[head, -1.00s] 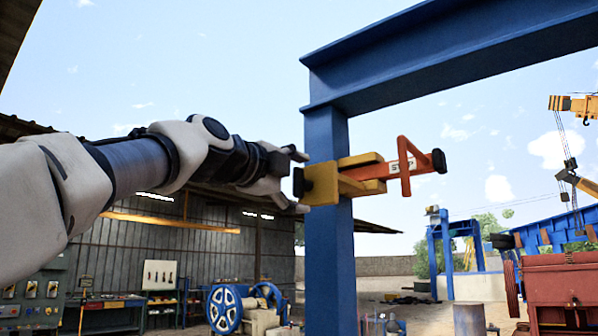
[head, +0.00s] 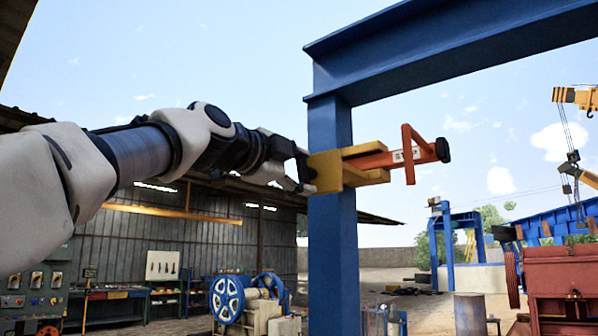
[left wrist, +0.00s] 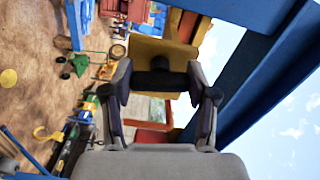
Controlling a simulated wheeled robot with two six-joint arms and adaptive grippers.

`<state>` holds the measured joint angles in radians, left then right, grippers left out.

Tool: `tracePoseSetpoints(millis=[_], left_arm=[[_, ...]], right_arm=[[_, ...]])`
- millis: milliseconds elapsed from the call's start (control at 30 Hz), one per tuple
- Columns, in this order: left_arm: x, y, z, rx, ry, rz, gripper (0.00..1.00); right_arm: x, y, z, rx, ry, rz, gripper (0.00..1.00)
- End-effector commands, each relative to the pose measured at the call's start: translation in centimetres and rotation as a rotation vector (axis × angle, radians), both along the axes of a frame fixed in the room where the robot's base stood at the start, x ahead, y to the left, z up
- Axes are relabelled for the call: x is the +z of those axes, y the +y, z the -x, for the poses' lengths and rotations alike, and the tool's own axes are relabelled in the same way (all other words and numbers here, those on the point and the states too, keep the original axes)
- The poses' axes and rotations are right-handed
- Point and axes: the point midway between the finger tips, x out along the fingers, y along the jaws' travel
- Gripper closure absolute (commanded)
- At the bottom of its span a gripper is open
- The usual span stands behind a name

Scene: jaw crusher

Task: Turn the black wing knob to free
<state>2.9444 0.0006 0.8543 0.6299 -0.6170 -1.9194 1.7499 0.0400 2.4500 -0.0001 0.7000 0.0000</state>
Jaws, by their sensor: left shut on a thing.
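The black wing knob (left wrist: 160,79) lies between the two fingers of my left gripper in the left wrist view, and the fingers press on its ends. My left gripper (head: 300,172) is shut on it at the left side of the yellow clamp (head: 327,171) in the head view, where the fingers largely hide the knob. The clamp sits on the blue post (head: 331,235). An orange stop arm (head: 398,158) with a black end reaches right from the clamp. My right gripper is not in view.
A blue overhead beam (head: 450,50) runs right from the post top. Behind stand a flywheel machine (head: 228,298), a control panel (head: 38,285) and a red machine (head: 562,283). Open air surrounds the stop arm.

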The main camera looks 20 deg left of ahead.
Motion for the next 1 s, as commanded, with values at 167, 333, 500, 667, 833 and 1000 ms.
tracePoseSetpoints(millis=[167,333,500,667,833,1000], left_arm=[[0.01,-0.06,0.01,-0.001,0.050,0.140,0.77],[0.08,-0.06,0.03,-0.001,0.105,0.292,0.77],[0.16,-0.05,0.05,-0.002,0.158,0.444,0.77],[0.24,-0.03,0.06,-0.001,0.208,0.587,0.77],[0.35,0.00,0.10,-0.002,0.261,0.740,0.77],[0.43,0.02,0.13,-0.003,0.315,0.893,0.77]], right_arm=[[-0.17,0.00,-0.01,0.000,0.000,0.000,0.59],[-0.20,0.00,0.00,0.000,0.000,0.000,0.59],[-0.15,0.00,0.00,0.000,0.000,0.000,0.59],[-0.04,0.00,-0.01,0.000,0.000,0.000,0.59],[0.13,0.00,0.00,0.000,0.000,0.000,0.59],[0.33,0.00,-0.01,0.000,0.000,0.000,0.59]])
